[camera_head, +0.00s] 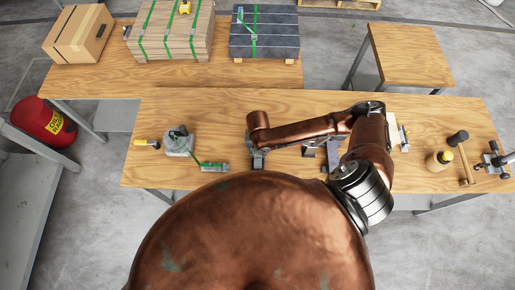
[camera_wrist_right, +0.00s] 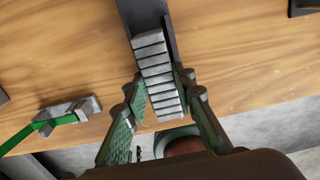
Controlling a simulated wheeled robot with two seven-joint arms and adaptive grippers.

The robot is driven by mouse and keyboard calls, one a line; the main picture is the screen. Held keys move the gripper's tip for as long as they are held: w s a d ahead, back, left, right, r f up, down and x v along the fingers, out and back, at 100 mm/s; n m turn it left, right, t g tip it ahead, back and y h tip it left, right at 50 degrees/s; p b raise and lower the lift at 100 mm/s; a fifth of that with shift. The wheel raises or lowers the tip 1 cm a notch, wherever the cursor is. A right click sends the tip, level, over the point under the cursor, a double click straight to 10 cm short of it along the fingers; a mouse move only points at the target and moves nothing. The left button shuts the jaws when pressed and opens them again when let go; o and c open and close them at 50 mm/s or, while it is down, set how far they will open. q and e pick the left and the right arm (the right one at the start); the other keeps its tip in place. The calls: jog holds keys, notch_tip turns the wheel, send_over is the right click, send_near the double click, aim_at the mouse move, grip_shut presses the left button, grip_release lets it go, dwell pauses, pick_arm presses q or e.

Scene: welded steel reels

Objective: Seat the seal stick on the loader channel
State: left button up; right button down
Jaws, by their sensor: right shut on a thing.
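The seal stick (camera_wrist_right: 155,65), a row of silvery metal seals, lies between the fingers of my right gripper (camera_wrist_right: 158,82) in the wrist view. My right gripper is shut on its sides. The stick's far end overlaps the dark loader channel (camera_wrist_right: 139,10) in the picture; whether it touches the channel I cannot tell. In the head view my right gripper (camera_head: 257,158) is small and low over the front part of the bench, below the copper forearm. The seal stick is too small to make out there. My left gripper is not in view.
A metal piece on a green strap (camera_wrist_right: 75,112) lies left of the gripper; the strap leads to a grey dispenser (camera_head: 179,142). A yellow-handled tool (camera_head: 146,143) lies further left.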

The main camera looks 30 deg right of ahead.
jog(key=shift+f, duration=0.4)
dwell(0.7)
jog(key=shift+p, duration=0.45)
dwell(0.4)
jog(key=c, duration=1.5)
grip_release()
jog(key=shift+c, duration=0.2)
jog(key=shift+o, duration=0.4)
jog(key=o, duration=0.3)
jog(key=shift+o, duration=0.7)
jog(key=shift+o, duration=1.4)
jog(key=shift+o, duration=0.7)
jog(key=shift+o, duration=1.3)
